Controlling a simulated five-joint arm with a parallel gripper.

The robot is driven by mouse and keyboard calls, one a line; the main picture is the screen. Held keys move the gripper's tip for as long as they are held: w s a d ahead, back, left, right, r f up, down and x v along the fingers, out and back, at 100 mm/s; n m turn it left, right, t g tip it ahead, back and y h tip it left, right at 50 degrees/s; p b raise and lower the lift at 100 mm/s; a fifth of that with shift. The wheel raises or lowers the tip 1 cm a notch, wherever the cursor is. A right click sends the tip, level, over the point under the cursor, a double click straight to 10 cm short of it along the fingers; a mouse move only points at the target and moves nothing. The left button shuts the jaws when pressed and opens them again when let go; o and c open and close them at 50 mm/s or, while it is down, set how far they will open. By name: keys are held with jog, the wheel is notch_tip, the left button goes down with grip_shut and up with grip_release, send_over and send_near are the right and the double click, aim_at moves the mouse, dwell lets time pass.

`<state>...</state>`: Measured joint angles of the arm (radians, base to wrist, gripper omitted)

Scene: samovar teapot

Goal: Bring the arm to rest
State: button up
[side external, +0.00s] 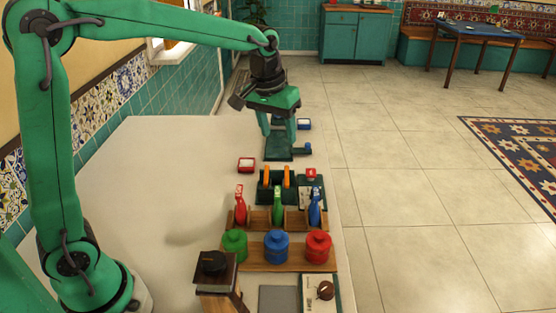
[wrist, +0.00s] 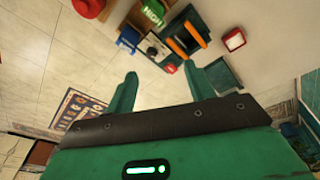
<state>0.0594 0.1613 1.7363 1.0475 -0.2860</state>
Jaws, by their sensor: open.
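My green arm reaches across the top of the side external view and bends down at the far end of the pale table (side external: 160,150). My gripper (side external: 278,136) is above the table's far end, over a dark green stand (side external: 278,157). Its two fingers point down and are apart, with nothing seen between them. In the wrist view the gripper (wrist: 160,74) shows two separate green fingers with bare floor or tabletop between them. The gap between the fingertips and the stand is hard to judge.
Red (side external: 239,207), green (side external: 278,207) and blue (side external: 315,207) handles stand in a wooden rack. Nearer are green (side external: 235,245), blue (side external: 276,246) and red (side external: 318,246) canisters. A block with orange levers (side external: 266,177) and a red-edged box (side external: 246,164) lie beyond. The table's left is clear.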

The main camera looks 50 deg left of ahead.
jog(key=s+a+m+t, duration=0.2)
jog(key=s+t, duration=0.1)
jog(key=s, duration=2)
jog(key=shift+a+r+m, duration=0.3)
jog(key=shift+a+r, duration=0.05)
